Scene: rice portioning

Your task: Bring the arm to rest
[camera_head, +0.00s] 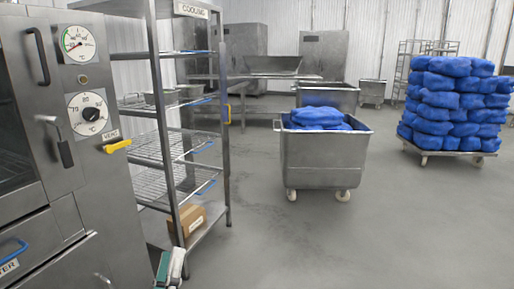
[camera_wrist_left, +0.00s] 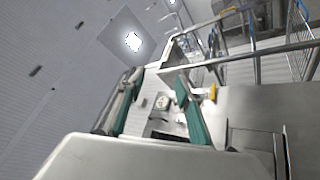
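My left gripper (camera_head: 170,266) shows at the bottom edge of the head view, in front of the steel oven and low beside the rack. Only its fingertips and a teal pad show there. In the left wrist view my left gripper (camera_wrist_left: 158,77) has its two teal-padded fingers apart, with nothing between them. My right gripper is in neither view.
The oven (camera_head: 110,195) with a yellow handle (camera_head: 117,146) stands at left. A wire rack marked COOLING (camera_head: 165,151) stands beside it, with a cardboard box (camera_head: 188,219) low down. A steel cart (camera_head: 322,160) holds blue bags.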

